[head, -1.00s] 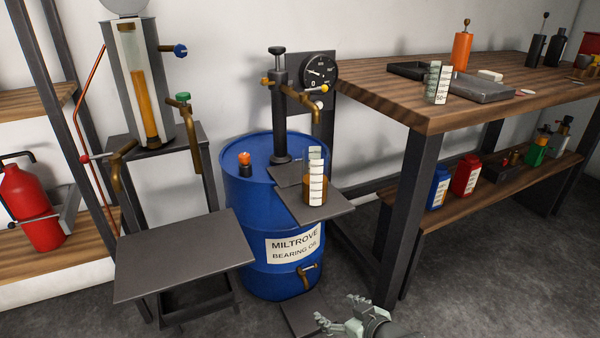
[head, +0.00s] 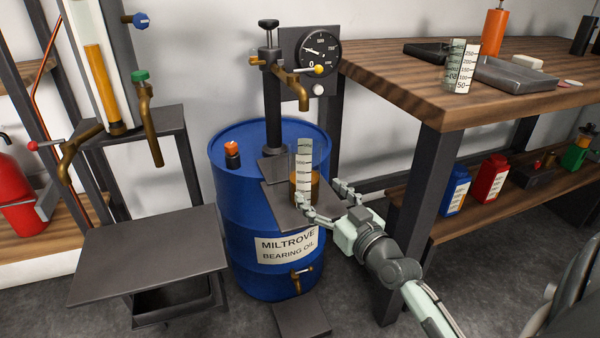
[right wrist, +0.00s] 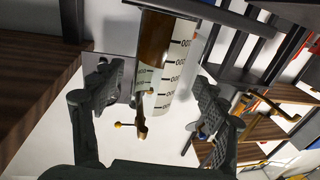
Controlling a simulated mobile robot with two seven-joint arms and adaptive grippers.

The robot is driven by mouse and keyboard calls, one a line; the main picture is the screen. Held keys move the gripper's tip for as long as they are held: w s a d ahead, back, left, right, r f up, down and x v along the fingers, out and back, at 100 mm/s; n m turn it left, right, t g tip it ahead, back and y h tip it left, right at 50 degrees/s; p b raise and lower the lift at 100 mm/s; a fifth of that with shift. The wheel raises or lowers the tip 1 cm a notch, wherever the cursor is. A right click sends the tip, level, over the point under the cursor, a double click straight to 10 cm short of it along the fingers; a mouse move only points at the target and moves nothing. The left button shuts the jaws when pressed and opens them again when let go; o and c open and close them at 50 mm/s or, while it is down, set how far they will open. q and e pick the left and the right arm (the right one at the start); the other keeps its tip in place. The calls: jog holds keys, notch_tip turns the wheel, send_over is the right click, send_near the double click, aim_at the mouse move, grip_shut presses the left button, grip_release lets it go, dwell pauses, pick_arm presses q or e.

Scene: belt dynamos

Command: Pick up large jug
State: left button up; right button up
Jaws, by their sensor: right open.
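The large jug (head: 304,170) is a tall clear cylinder with a white graduated scale and brown oil in its lower part. It stands upright on the small dark plate (head: 283,207) at the front of the blue barrel. My right gripper (head: 322,203) is open at the jug's near right side, with its fingers pointing at it. In the right wrist view the jug (right wrist: 178,62) appears between and beyond the two spread fingers (right wrist: 155,92). I cannot tell whether a finger touches it. My left gripper is not in view.
A brass spout (head: 304,101) and gauge (head: 313,50) hang above the jug. The blue barrel (head: 235,190) stands below. The wooden bench (head: 420,95), with a smaller graduated beaker (head: 461,68), is close on the right. A dark side table (head: 150,255) stands left.

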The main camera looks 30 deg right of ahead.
aim_at(313, 185)
jog(key=w, duration=0.6)
jog(key=shift+w+d, duration=0.25)
jog(key=shift+w, duration=0.5)
jog(key=c, duration=1.4)
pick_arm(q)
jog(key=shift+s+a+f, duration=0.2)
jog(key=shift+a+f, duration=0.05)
pick_arm(e)
jog(key=shift+c, duration=0.2)
jog(key=shift+r, duration=0.1)
